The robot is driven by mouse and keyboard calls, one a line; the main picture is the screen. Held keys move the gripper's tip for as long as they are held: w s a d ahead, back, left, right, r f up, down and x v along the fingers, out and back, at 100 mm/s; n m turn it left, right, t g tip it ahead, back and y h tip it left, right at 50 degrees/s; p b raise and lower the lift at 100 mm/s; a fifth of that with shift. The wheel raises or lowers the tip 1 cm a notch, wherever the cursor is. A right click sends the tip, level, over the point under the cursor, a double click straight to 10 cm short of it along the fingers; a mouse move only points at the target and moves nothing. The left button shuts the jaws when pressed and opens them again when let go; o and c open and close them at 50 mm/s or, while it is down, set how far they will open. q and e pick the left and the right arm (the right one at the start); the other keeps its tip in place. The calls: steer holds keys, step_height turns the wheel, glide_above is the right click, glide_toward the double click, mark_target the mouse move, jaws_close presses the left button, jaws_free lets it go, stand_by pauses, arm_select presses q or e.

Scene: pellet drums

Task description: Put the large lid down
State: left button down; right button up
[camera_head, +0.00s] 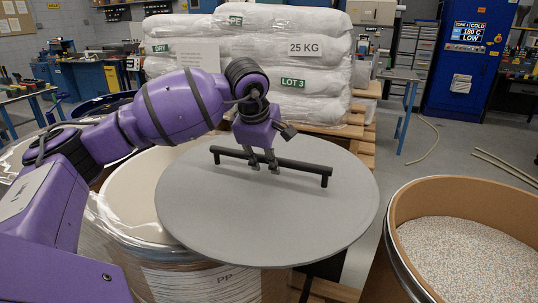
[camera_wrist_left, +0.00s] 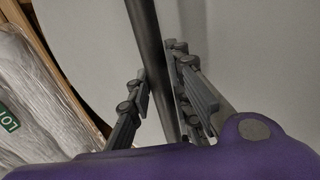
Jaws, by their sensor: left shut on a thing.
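The large lid (camera_head: 290,220) is a flat grey disc with a black bar handle (camera_head: 308,170) across its top. My left gripper (camera_head: 264,168) is shut on the handle near its middle. In the left wrist view the fingers (camera_wrist_left: 160,100) stand on both sides of the handle bar (camera_wrist_left: 150,50), with the grey lid (camera_wrist_left: 245,50) behind. I cannot tell whether the lid touches the rim. My right gripper is not in view.
An open drum (camera_head: 400,235) of pale pellets (camera_head: 465,255) stands at the right. White sacks (camera_head: 300,50) are stacked on a pallet behind the lid. Grey floor (camera_head: 400,165) shows between the pallet and a blue cabinet (camera_head: 465,65). Hoses (camera_head: 505,165) lie on the floor.

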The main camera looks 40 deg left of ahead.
mark_target(268, 173)
arm_select(q)
steer(key=shift+w+f, duration=0.1)
steer(key=shift+f, duration=1.2)
steer(key=shift+f, duration=0.15)
steer(key=c, duration=2)
jaws_free()
steer(key=shift+f, duration=0.25)
steer(key=o, duration=0.4)
steer(key=shift+r, duration=0.1)
steer(key=shift+r, duration=0.25)
steer(key=v, duration=1.2)
steer(key=shift+s+f, duration=0.15)
steer(key=shift+s, duration=0.05)
